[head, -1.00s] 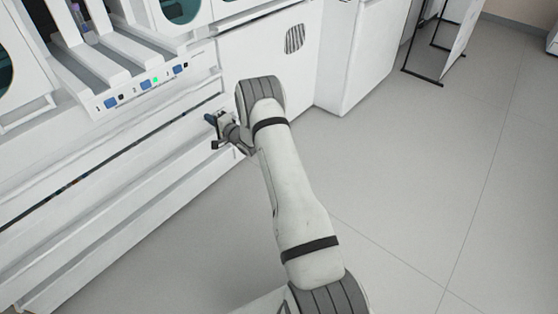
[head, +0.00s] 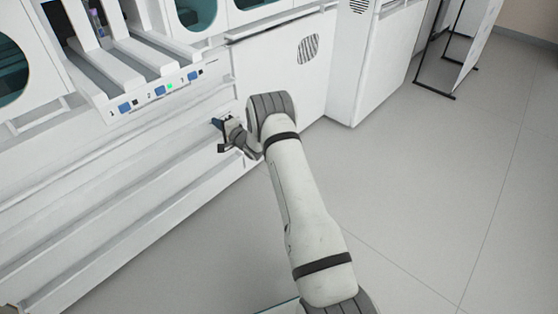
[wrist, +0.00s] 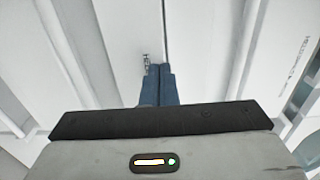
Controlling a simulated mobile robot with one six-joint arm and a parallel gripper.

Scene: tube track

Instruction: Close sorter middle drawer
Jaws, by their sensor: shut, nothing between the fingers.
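The white sorter (head: 60,110) fills the left of the head view. Its long white drawer fronts run across below the numbered slots, and the middle drawer front (head: 140,149) looks about flush, with no open gap visible above it. My gripper (head: 217,124) is at the right end of this front. In the wrist view my gripper's blue fingers (wrist: 158,72) are together and empty. Their tips are against or very close to the white surface, beside a thin dark seam and a small metal fitting (wrist: 146,61). I cannot tell whether they touch.
The grey floor (head: 430,190) is clear on the right.

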